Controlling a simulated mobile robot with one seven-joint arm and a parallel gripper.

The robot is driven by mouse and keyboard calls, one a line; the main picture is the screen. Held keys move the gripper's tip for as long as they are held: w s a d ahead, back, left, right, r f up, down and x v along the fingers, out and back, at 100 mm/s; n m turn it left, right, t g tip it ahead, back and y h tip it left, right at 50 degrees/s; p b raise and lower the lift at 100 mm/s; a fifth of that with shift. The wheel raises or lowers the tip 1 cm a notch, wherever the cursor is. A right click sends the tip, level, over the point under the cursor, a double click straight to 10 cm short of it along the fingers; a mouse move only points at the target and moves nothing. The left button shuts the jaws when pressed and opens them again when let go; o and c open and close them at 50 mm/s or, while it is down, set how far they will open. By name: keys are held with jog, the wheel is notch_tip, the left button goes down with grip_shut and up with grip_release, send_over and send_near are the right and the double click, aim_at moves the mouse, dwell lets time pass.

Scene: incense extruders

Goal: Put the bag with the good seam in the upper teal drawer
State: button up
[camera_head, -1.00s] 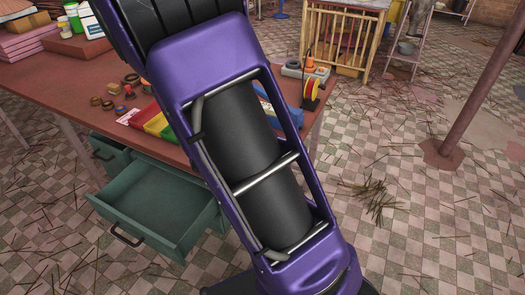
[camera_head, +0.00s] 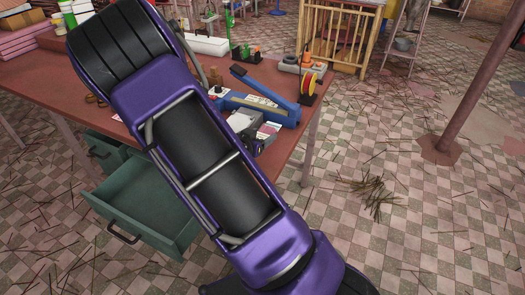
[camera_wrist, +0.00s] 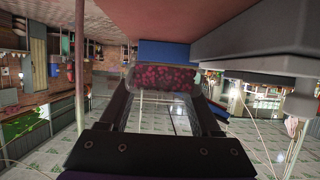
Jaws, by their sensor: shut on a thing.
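My gripper (camera_wrist: 165,92) is shut on a clear bag with dark red and pink contents (camera_wrist: 163,76), seen between its fingers in the wrist view. The bag's seam is too small to judge. In the head view my arm crosses the middle and I cannot make out the bag. A teal drawer (camera_head: 150,205) under the table is pulled open, and its visible inside is empty. Another teal drawer front (camera_head: 103,150) with a handle shows behind it at the left. I cannot tell from its position whether the open one is the upper.
A metal-grey device (camera_head: 240,121) is partly behind my arm. The tiled floor at the right is mostly free.

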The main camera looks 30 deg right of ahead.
jog(key=shift+f+b, duration=0.3)
jog(key=shift+f, duration=2.3)
jog(key=shift+f, duration=0.3)
jog(key=o, duration=1.4)
jog(key=shift+r, duration=0.1)
